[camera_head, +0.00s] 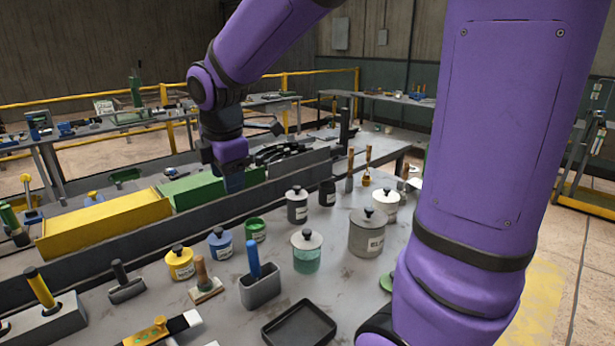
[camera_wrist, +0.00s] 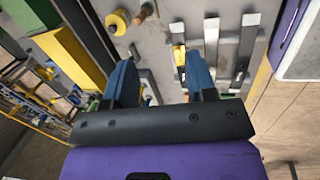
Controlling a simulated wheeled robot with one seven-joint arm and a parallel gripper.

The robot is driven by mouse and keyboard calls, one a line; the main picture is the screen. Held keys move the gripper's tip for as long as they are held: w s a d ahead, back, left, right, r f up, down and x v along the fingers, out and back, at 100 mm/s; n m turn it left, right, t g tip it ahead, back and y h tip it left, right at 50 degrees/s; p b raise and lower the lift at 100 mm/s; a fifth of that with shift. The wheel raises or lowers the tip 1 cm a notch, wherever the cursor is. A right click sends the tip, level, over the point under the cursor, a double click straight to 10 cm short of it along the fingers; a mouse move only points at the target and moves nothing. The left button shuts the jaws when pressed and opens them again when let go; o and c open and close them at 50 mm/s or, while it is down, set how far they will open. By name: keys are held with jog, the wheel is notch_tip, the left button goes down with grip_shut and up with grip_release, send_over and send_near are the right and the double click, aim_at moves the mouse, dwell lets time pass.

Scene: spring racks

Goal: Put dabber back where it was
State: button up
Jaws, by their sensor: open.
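A short tool with a rounded wooden handle, which looks like the dabber (camera_head: 202,270), stands upright on a pale flat base on the grey bench, beside the yellow pot (camera_head: 180,263). A wooden knob, likely the same dabber (camera_wrist: 147,9), shows at the top of the wrist view near a yellow round pot (camera_wrist: 117,20). My gripper (camera_head: 232,184) hangs above the bench's rear edge by the green box (camera_head: 195,190). In the wrist view my gripper (camera_wrist: 160,82) has its blue fingers wide apart with nothing held between them. The dabber's original place cannot be told.
Lidded pots, including a blue one (camera_head: 220,243) and a large grey one (camera_head: 367,235), crowd the bench. A grey holder (camera_head: 260,290) carries a blue-handled tool. A black tray (camera_head: 299,323) lies empty at the front. A yellow box (camera_head: 105,222) stands behind the bench's raised edge.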

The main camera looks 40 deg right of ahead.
jog(key=s+d+r+m+t, duration=0.1)
jog(key=s+r+m, duration=0.1)
jog(key=s+m, duration=0.6)
jog(key=s+d+r+m+t+y, duration=0.1)
jog(key=s+r+m, duration=0.2)
jog(key=s+m, duration=0.6)
jog(key=s, duration=0.3)
jog(key=shift+d+r+t, duration=0.2)
jog(key=shift+d+t, duration=0.05)
jog(key=shift+t, duration=0.05)
